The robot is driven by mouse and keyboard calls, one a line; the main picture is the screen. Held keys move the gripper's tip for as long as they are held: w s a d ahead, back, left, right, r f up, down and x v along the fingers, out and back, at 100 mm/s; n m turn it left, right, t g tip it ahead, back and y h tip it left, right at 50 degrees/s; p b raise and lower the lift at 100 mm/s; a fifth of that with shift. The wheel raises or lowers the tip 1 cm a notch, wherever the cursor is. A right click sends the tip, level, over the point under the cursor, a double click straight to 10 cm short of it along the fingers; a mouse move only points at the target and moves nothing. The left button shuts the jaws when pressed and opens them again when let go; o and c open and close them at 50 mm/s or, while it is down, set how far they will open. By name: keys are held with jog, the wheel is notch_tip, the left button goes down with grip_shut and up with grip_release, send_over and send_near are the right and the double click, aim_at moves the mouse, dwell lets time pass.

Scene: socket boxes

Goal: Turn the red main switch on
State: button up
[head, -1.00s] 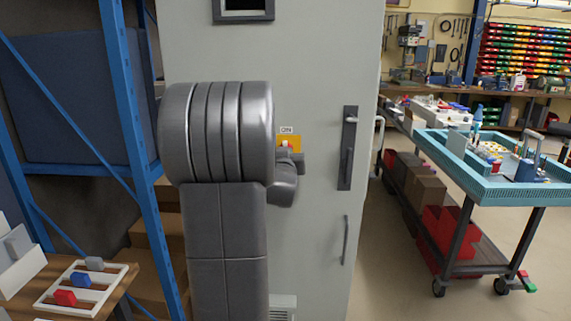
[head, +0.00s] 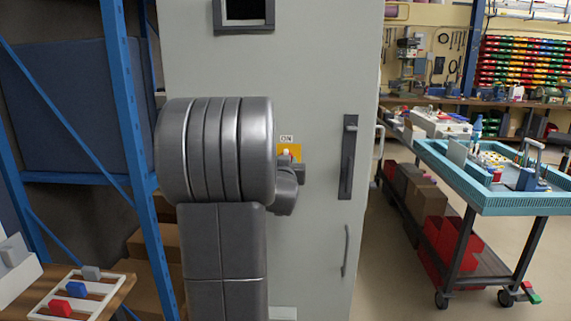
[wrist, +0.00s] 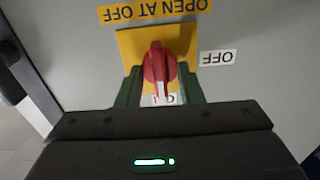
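The red main switch (wrist: 158,65) sits on a yellow plate (wrist: 125,50) on the grey cabinet front. Its handle is upright in the wrist view, in line with the ON label (wrist: 160,99), which is partly hidden. The OFF label (wrist: 217,58) is to the right there, upside down. My gripper (wrist: 159,88) is open, with one green finger on each side of the knob and small gaps visible. In the head view the yellow plate (head: 294,150) shows below the ON label (head: 287,139); my arm hides most of the switch.
The cabinet (head: 310,70) has a dark handle (head: 348,160) right of the switch. A blue shelf frame (head: 130,120) stands close on the left. A turquoise cart (head: 490,205) stands at the right, with open floor between it and the cabinet.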

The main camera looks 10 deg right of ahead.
jog(key=b+v, duration=0.1)
jog(key=v, duration=1.2)
jog(key=shift+s, duration=0.4)
jog(key=shift+a, duration=0.1)
jog(key=p+x, duration=0.1)
jog(key=x, duration=1.2)
jog(key=shift+w, duration=0.4)
jog(key=shift+s, duration=0.1)
jog(key=s+a+n+p, duration=0.2)
jog(key=s+n+p, duration=0.4)
jog(key=s, duration=0.3)
jog(key=shift+a, duration=0.25)
dwell(2.0)
jog(key=shift+s, duration=0.15)
